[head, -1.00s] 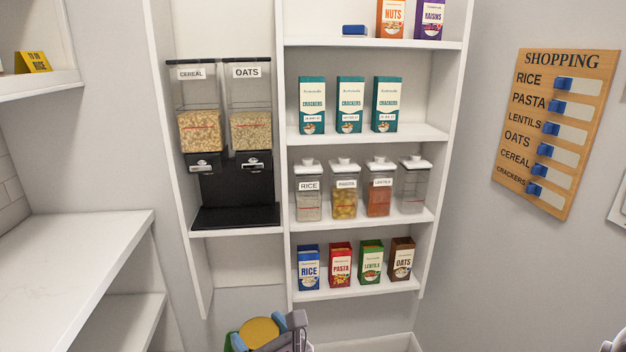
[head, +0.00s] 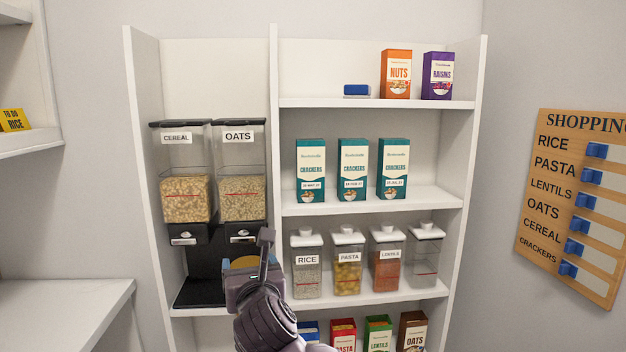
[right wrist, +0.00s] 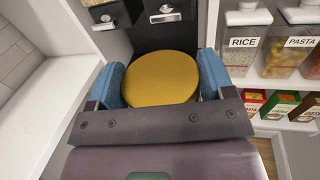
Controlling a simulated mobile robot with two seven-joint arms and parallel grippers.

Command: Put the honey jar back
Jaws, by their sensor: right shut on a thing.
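The honey jar shows as a round yellow lid (right wrist: 160,80) in the right wrist view; its body is hidden below the lid. My right gripper (right wrist: 161,72) is shut on it, with a blue finger pad on each side. In the head view the gripper (head: 252,264) and part of the yellow lid (head: 243,262) are in front of the black dispenser stand, under the cereal and oats dispensers. The jar is held up; I cannot tell how far it is from the stand. My left gripper is not in view.
The cereal dispenser (head: 186,198) and oats dispenser (head: 241,197) stand in the left bay. Rice, pasta and lentils canisters (head: 348,265) are close to the right. The top shelf (head: 320,103) has free room left of a small blue block (head: 356,90). A white counter (head: 60,310) is at left.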

